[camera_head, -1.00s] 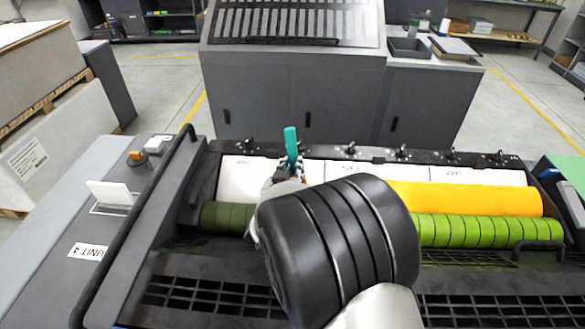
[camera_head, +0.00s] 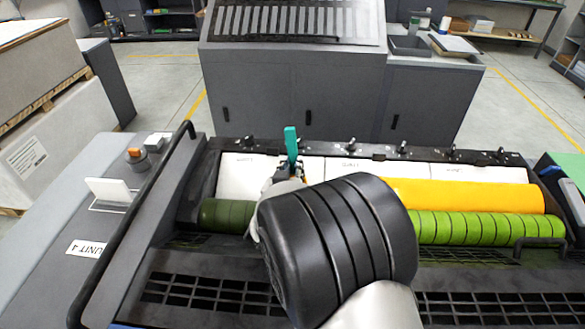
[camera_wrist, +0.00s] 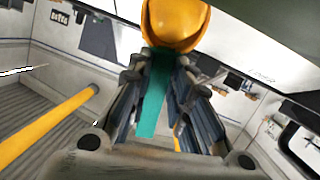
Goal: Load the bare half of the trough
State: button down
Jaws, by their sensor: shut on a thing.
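The trough (camera_head: 240,185) runs across the press unit. Its left part shows bare white plates, and a yellow ink band (camera_head: 465,197) lies along its right part. My gripper (camera_wrist: 157,110) is shut on a teal-handled tool (camera_wrist: 154,95). In the head view the teal handle (camera_head: 291,143) sticks up over the bare part, left of the yellow band. A rounded yellow-orange lump (camera_wrist: 175,22) shows beyond the fingers at the tool's far end. I cannot tell whether it touches the trough. My arm hides the trough's middle and most of the gripper in the head view.
A roller (camera_head: 460,229), bright green at right and darker at left, lies in front of the trough. Black knobs (camera_head: 350,146) line its back edge. A black rail (camera_head: 135,220) rises at left. Dark grilles (camera_head: 215,293) lie in front. A grey cabinet (camera_head: 290,90) stands behind.

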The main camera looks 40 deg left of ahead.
aim_at(294, 151)
notch_tip(294, 151, up, 5)
jog(key=p, duration=0.3)
jog(key=shift+f, duration=0.25)
jog(key=s+a+f+p, duration=0.1)
jog(key=s+a+f, duration=0.2)
jog(key=s+a, duration=0.3)
jog(key=shift+s+a+f+p, duration=0.15)
jog(key=shift+a+p, duration=0.15)
jog(key=shift+a, duration=0.45)
dwell(0.4)
jog(key=shift+f+b, duration=0.4)
jog(key=shift+f, duration=0.25)
dwell(0.6)
dwell(0.5)
notch_tip(294, 151, up, 11)
jog(key=p, duration=0.8)
jog(key=shift+f, duration=0.15)
